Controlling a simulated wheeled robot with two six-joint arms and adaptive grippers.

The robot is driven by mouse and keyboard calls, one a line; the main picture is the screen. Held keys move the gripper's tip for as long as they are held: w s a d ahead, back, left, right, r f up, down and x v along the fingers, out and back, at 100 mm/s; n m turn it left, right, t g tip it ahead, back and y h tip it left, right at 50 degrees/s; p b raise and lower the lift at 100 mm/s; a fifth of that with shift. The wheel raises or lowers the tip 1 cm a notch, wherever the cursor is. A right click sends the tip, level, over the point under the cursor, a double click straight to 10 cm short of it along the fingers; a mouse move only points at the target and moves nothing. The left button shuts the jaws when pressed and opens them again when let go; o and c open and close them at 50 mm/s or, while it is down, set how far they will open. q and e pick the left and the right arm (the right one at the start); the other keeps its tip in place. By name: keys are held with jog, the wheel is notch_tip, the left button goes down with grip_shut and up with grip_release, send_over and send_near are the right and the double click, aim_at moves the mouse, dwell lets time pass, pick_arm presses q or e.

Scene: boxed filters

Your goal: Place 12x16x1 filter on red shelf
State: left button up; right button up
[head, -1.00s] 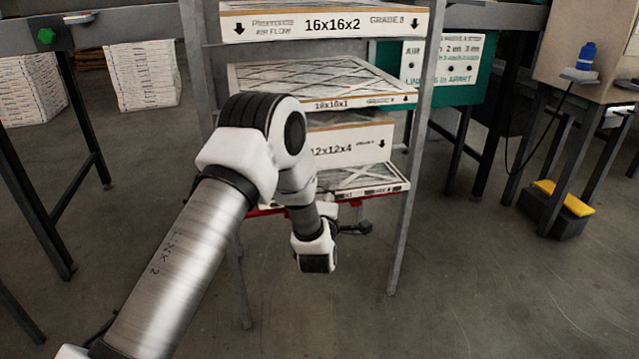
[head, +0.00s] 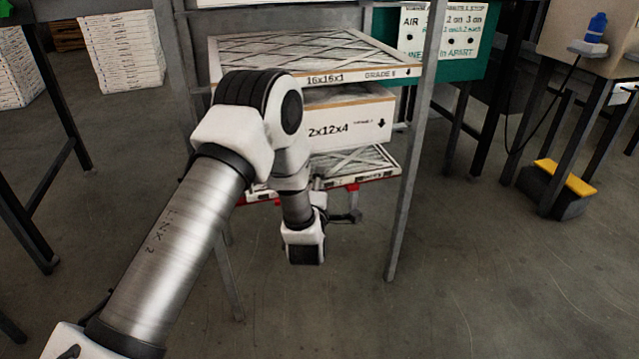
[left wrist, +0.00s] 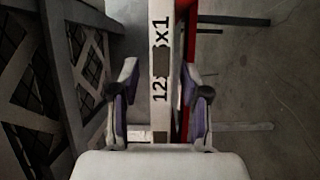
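The 12x16x1 filter, a thin white-edged panel (head: 355,163) with a lattice face, lies on the red shelf (head: 262,197), the low level of the rack. In the left wrist view the filter's label edge (left wrist: 161,125) runs upright, its middle digits partly covered by a dark mark. The red shelf (left wrist: 182,40) shows just right of it. My left gripper (left wrist: 164,98) is open, with one finger on each side of the filter edge and a gap at the left finger. In the head view the left gripper (head: 336,207) is at the shelf's front, partly hidden by my wrist. My right gripper is not in view.
Above are a 12x12x4 box (head: 350,125) and a 16x16x1 filter (head: 310,57). A grey rack post (head: 407,180) stands right of my left gripper. A yellow-topped step (head: 565,178) is farther right. The floor in front is clear.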

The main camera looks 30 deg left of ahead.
pick_arm(q)
jog(key=shift+s+d+r, duration=0.1)
jog(key=shift+s+d, duration=0.05)
jog(key=shift+s, duration=0.05)
jog(key=p+v, duration=0.4)
jog(key=v, duration=0.7)
jog(key=s+d+f+m+g+h, duration=0.25)
jog(key=s+f+m+g, duration=0.3)
jog(key=f, duration=0.35)
jog(key=s+d+f+m+g+h, duration=0.2)
jog(key=s+f+m+g+h, duration=0.15)
jog(key=s+f+m, duration=0.5)
jog(key=s+d+f+m+g+h, duration=0.1)
jog(key=s+d+f+m+g, duration=0.1)
jog(key=s, duration=0.5)
jog(key=s+d+f+m+g, duration=0.2)
jog(key=s+f+m+g, duration=0.2)
jog(key=s, duration=0.4)
jog(key=shift+s+m+g+h, duration=0.15)
jog(key=shift+m+g+h, duration=0.25)
jog(key=shift+m+g, duration=0.5)
jog(key=shift+d+f, duration=0.1)
